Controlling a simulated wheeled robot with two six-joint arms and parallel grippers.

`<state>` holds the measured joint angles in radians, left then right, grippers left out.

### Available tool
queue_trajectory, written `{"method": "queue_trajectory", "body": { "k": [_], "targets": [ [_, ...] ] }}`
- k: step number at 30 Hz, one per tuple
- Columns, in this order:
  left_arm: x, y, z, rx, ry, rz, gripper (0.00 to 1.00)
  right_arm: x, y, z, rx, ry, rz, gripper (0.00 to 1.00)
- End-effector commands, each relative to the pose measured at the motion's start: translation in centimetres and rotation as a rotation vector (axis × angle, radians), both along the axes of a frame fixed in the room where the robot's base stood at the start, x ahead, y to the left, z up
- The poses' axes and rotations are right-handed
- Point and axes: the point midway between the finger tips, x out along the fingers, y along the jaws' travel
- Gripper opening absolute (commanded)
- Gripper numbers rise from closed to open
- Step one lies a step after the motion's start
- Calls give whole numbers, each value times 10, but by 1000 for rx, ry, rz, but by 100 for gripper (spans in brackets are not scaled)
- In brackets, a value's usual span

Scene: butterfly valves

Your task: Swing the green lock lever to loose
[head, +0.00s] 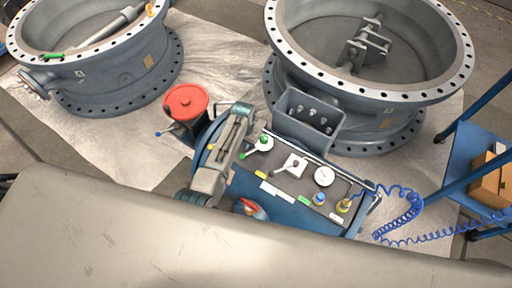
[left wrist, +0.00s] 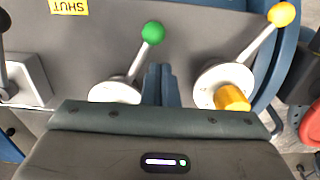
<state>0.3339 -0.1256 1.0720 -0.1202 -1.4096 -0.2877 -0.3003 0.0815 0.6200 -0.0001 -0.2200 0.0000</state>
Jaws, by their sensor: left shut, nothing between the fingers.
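The green lock lever stands on the blue-framed valve panel. In the head view its green hub (head: 264,140) is just right of my left gripper (head: 239,128), and its arm slants down and left. In the left wrist view its green knob (left wrist: 153,33) stands up and right of its pale round base. My left gripper (left wrist: 161,84) is shut and empty, with its fingers between the green lever's base and a yellow-knobbed lever (left wrist: 235,80). I cannot tell whether the fingers touch the lever's arm. The wrist body hides the lower edge of the green lever's base. My right gripper is not in view.
A black-handled lever (head: 284,169) and a gauge (head: 324,176) are farther right on the panel. A yellow SHUT label (left wrist: 69,6) is nearby. A red-lidded drum (head: 186,101) stands left. Large valve bodies (head: 355,100) are behind. A blue coiled hose (head: 408,208) hangs right.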

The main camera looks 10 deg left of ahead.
Motion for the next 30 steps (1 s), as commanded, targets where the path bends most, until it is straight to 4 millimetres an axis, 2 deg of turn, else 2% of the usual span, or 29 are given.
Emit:
{"method": "queue_trajectory", "body": {
  "k": [21, 30],
  "targets": [
    [0, 0, -30, 0, 0, 0, 0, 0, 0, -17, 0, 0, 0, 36],
    [0, 0, -34, 0, 1, 0, 0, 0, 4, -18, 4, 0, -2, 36]
  ]
}}
